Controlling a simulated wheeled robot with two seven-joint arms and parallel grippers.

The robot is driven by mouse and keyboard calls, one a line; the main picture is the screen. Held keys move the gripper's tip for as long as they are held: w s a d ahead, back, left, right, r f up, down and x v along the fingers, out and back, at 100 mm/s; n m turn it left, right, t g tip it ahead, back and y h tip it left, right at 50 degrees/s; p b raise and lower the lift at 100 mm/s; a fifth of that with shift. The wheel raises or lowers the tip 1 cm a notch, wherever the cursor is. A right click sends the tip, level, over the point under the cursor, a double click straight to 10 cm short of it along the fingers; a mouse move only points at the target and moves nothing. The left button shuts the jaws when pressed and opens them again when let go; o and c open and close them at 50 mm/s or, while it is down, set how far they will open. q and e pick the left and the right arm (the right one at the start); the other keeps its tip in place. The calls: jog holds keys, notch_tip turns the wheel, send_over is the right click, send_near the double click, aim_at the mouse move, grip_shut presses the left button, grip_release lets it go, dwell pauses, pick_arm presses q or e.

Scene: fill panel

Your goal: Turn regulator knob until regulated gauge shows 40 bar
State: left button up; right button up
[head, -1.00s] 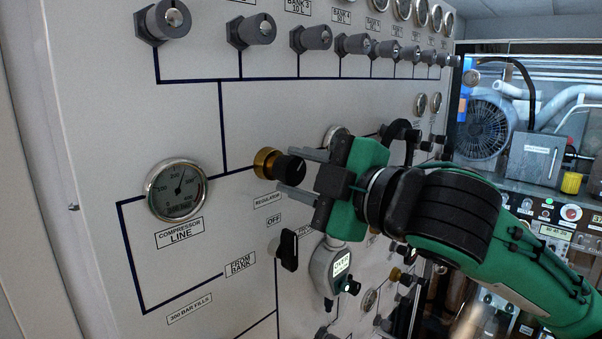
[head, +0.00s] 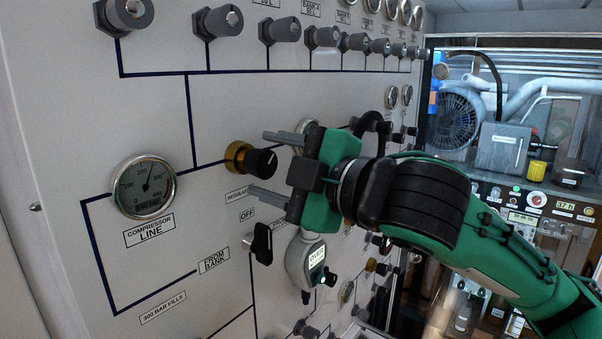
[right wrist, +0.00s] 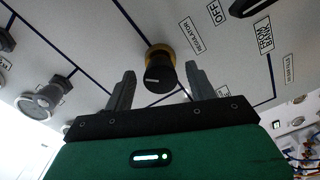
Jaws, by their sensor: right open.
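The regulator knob (head: 262,162) is a black knob with a brass collar on the white panel, above the REGULATOR label. My right gripper (head: 266,164) is open, with one finger above and one below the knob's front end in the head view. In the right wrist view the knob (right wrist: 158,78) stands between and beyond the two fingertips (right wrist: 160,80), with no clear contact. A digital gauge (head: 306,262) hangs below the gripper; its reading is too small to read surely. A round gauge (head: 304,132) is mostly hidden behind the gripper. My left gripper is not in view.
A compressor line gauge (head: 144,187) is left of the knob. A black valve handle (head: 262,243) sits just below, near OFF. A row of grey knobs (head: 281,29) runs along the top. Machinery (head: 500,145) stands at the right.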

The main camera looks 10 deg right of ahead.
jog(key=b+v, duration=0.5)
jog(key=v, duration=0.8)
jog(key=shift+s+d+b, duration=0.15)
jog(key=shift+s+b, duration=0.05)
jog(key=shift+b, duration=0.15)
dwell(1.5)
